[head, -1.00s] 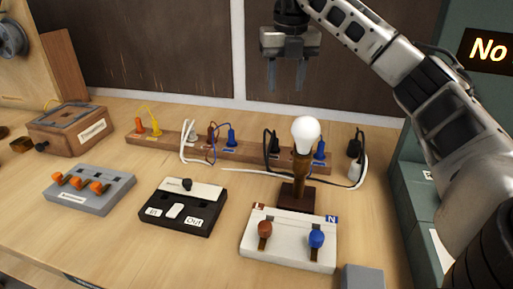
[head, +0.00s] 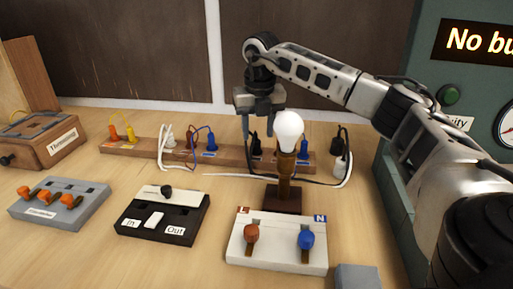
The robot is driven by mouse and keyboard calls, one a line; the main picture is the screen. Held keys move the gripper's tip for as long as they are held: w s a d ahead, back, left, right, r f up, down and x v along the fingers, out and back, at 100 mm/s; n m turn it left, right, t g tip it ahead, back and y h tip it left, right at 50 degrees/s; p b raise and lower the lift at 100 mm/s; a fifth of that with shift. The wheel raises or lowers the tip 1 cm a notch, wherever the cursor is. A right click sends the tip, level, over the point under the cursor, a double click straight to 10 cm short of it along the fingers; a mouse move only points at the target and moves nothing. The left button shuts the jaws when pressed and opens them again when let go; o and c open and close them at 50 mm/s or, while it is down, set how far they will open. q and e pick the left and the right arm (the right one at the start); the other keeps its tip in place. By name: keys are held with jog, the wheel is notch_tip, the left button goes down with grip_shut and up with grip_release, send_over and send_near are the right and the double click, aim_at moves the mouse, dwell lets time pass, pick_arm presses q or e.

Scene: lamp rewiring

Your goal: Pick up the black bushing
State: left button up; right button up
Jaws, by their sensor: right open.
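A small black knob-like piece (head: 167,191) sits on the white top of the black In/Out box (head: 190,222); I cannot tell whether it is the black bushing. Dark pieces also stand in the wooden rack (head: 130,149), near my right gripper. My right gripper (head: 261,128) is open, pointing down above the rack, just left of and behind the white bulb (head: 289,130). The bulb hides part of its right finger. No object shows between its fingers. My left gripper is not in view.
The lamp stands on a dark base (head: 283,199) behind the white L/N terminal block (head: 276,257). A grey block with orange levers (head: 60,203) and a wooden thermostat box (head: 45,142) are at left. Loose cables lie by the rack. A green cabinet (head: 405,55) bounds the right.

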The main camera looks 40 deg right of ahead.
aim_at(257, 140)
jog(key=f, duration=0.2)
jog(key=w+f, duration=0.1)
jog(key=f, duration=0.1)
jog(key=shift+d+f, duration=0.2)
grip_shut()
